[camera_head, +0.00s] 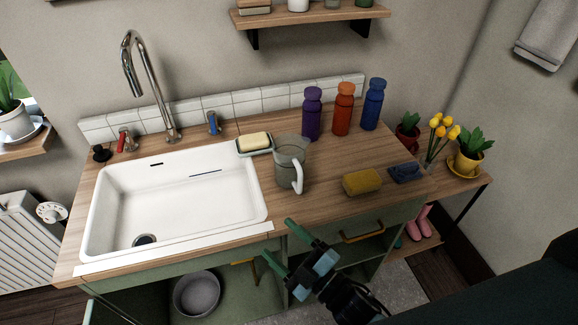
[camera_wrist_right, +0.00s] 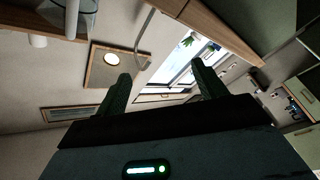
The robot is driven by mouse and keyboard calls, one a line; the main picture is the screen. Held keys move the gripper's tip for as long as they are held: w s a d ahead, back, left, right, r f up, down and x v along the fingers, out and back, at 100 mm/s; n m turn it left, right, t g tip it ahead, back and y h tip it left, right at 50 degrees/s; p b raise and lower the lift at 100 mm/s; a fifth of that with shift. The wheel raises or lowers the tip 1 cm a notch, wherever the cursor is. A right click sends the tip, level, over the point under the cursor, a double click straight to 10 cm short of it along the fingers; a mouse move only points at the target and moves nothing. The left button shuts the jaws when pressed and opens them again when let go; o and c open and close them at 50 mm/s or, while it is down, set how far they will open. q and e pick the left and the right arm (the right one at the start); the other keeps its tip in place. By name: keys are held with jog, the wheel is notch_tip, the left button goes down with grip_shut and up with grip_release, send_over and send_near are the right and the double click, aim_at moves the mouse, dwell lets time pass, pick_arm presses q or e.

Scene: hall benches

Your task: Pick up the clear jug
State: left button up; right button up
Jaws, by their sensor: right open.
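The clear jug (camera_head: 290,152) stands upright on the wooden counter just right of the sink, its white handle turned toward the front right. My right gripper (camera_head: 278,240) is in front of the counter's front edge, below and apart from the jug. It is open with nothing between its fingers. In the right wrist view its two fingers (camera_wrist_right: 162,88) are spread, with the room behind them. A greyish see-through shape is cut off at that view's top left; I cannot tell for sure what it is. My left gripper is not in view.
The white sink (camera_head: 180,200) lies left of the jug. A soap dish with soap (camera_head: 254,140) is close behind it. Purple (camera_head: 312,115), orange (camera_head: 344,110) and blue (camera_head: 373,105) bottles stand at the back. A yellow sponge (camera_head: 362,182) lies to the right.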

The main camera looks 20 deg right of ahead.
jog(key=w+a+r+n+g+y, duration=0.2)
jog(key=a+r+n+g+y, duration=0.65)
jog(key=n, duration=0.65)
notch_tip(320, 180, up, 7)
jog(key=n+g+h+b, duration=0.4)
jog(key=n+g+h, duration=0.4)
jog(key=n+h, duration=1.45)
send_over(299, 166)
jog(key=n+y, duration=0.1)
jog(key=n, duration=0.1)
jog(key=n+y, duration=0.1)
jog(key=y, duration=0.1)
jog(key=shift+d+f+n+y, duration=0.1)
jog(key=shift+f+n+y, duration=0.1)
jog(key=shift+n+y, duration=0.15)
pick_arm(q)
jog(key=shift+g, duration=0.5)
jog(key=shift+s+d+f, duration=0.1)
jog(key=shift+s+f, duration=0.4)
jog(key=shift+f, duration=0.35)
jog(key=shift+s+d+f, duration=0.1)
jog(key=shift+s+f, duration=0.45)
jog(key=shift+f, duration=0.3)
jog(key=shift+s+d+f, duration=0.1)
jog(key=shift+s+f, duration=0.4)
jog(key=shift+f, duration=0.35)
pick_arm(e)
jog(key=shift+f, duration=1.4)
